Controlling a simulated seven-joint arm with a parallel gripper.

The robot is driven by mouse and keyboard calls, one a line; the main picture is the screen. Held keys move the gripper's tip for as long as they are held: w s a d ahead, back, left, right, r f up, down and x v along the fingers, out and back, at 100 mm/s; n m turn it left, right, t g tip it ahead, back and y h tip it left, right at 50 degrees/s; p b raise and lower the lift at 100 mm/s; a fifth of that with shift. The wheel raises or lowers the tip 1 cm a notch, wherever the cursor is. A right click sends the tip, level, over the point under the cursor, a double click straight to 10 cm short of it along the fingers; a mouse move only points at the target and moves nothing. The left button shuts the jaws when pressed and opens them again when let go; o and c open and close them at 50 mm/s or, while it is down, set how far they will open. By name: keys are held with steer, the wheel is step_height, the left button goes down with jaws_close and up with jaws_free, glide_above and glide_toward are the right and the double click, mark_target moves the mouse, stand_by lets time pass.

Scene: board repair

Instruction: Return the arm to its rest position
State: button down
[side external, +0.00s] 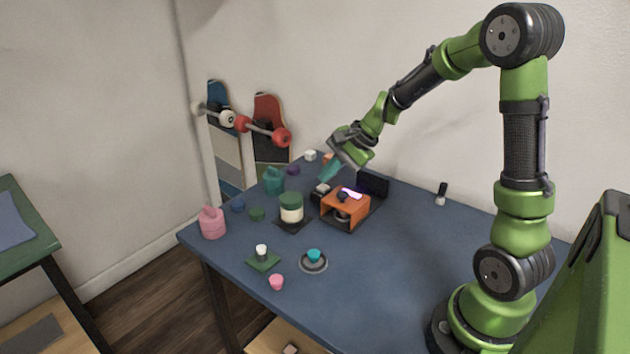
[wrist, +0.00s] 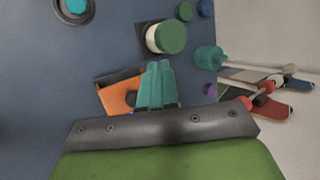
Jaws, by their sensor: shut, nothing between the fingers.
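My gripper (side external: 327,173) is above the back part of the blue table (side external: 370,281), behind and above an orange box-like fixture (side external: 338,207). Its teal fingers are together and empty. In the wrist view my gripper (wrist: 155,66) also shows with its two teal fingers side by side. The orange fixture (wrist: 121,100) lies partly behind the fingers there. My arm reaches from the right side of the table and is bent, with its elbow high.
A green-lidded jar (side external: 291,208), a teal container (side external: 273,181) and a pink container (side external: 212,222) stand left of the fixture. A teal-topped round part (side external: 313,259) and a green square base (side external: 263,260) are in front. Skateboards (side external: 268,125) lean on the wall. The table's right middle is clear.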

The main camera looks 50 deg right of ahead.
steer(key=s+a+r+n, duration=0.5)
steer(key=s+a+n, duration=0.1)
steer(key=s+a, duration=0.1)
steer(key=s+a+r+n+h, duration=0.1)
steer(key=s+a+r+n, duration=0.4)
steer(key=s, duration=0.5)
steer(key=shift+a+r+n+t, duration=0.4)
steer(key=shift+a+n, duration=0.75)
steer(key=shift+n, duration=0.05)
stand_by(2.4)
